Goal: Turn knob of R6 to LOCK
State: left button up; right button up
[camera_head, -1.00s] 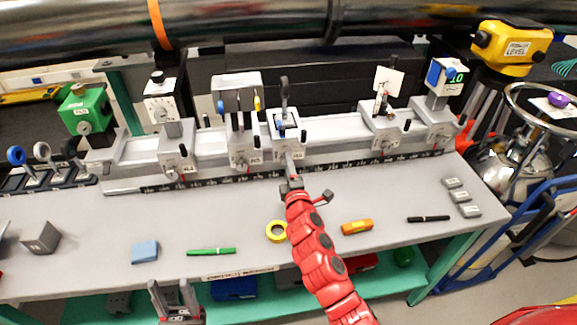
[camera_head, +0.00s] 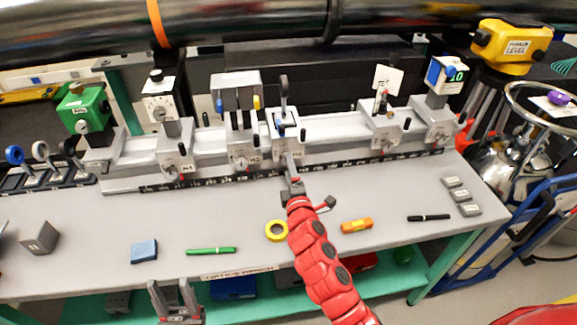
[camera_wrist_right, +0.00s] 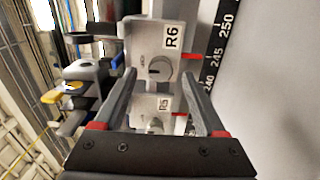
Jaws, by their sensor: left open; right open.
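The R6 carriage (camera_head: 284,128) is a pale block on the long rail, with a dark post on top. In the right wrist view, its label (camera_wrist_right: 172,37) reads R6, and its round grey knob (camera_wrist_right: 158,67) sits on the face below. The small marking beside the knob is too small to read. My right gripper (camera_head: 291,163) is at the carriage's front; in its wrist view the open fingers (camera_wrist_right: 159,78) appear on either side of the knob. Contact cannot be told. My left gripper (camera_head: 174,288) is open and empty at the bench's front edge.
Yellow tape (camera_head: 277,231), a green pen (camera_head: 211,251), an orange level (camera_head: 356,226) and a blue block (camera_head: 144,251) lie on the bench. The front strip between them is mostly clear.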

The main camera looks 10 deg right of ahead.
jog(key=s+b, duration=0.2)
jog(key=s, duration=1.3)
jog(key=shift+d+b, duration=0.3)
jog(key=shift+w+f, duration=0.1)
